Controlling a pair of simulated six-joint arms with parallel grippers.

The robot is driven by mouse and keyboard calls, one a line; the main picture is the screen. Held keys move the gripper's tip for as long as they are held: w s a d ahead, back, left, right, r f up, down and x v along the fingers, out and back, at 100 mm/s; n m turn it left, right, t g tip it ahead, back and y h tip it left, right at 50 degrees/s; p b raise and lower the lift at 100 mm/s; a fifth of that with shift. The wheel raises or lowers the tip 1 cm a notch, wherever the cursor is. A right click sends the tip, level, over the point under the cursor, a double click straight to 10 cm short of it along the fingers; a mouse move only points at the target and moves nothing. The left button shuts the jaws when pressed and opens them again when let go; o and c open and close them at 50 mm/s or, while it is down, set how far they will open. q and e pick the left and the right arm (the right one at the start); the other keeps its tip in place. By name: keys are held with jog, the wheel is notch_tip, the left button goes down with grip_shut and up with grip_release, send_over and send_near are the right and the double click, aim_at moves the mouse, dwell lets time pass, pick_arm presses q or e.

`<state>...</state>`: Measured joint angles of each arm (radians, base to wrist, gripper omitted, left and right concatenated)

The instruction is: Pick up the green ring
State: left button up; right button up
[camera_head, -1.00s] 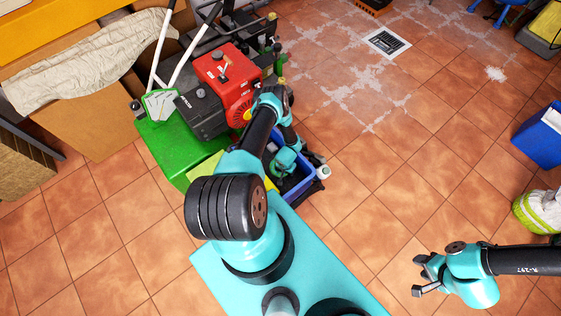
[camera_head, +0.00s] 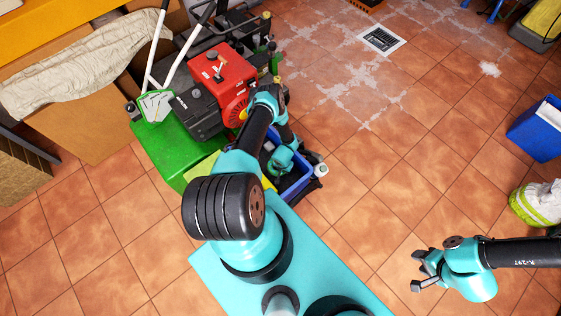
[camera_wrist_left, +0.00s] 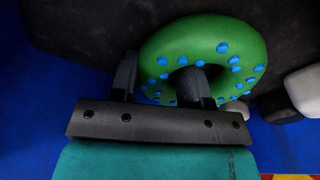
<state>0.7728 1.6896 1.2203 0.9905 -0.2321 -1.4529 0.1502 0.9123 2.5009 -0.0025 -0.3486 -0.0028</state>
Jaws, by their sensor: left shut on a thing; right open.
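The green ring (camera_wrist_left: 240,50), dotted with blue spots, shows large in the left wrist view. My left gripper (camera_wrist_left: 160,80) is shut on the ring's near side, with one finger in its hole and the other outside its left edge. In the head view the left gripper reaches down into a blue crate (camera_head: 297,188), and its fingertips and the ring are hidden there by the arm. My right gripper (camera_head: 415,271) is open and empty above the tiled floor at the lower right.
Dark and pale things (camera_wrist_left: 304,90) lie beside the ring in the left wrist view. A red and black engine machine (camera_head: 222,78) on a green base stands left of the crate. A blue box (camera_head: 538,132) and a white-and-green sack (camera_head: 538,204) stand at the right. The middle floor is clear.

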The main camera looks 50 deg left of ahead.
pick_arm(q)
jog(key=shift+r, duration=0.1)
notch_tip(320, 180, up, 10)
jog(key=shift+f, duration=0.1)
dwell(0.4)
jog(key=shift+w, duration=0.1)
dwell(0.3)
jog(key=w+d+r+m, duration=0.1)
jog(key=w+d+r, duration=0.6)
jog(key=r, duration=0.4)
jog(key=w+d+r+m, duration=0.1)
jog(key=w+d+r, duration=0.6)
jog(key=r, duration=0.5)
jog(key=w+d+r+m, duration=0.2)
jog(key=w+d+r, duration=0.5)
jog(key=r, duration=0.4)
jog(key=shift+w+d+r, duration=0.15)
jog(key=shift+w+d, duration=0.2)
jog(key=shift+d, duration=0.25)
jog(key=shift+a, duration=0.15)
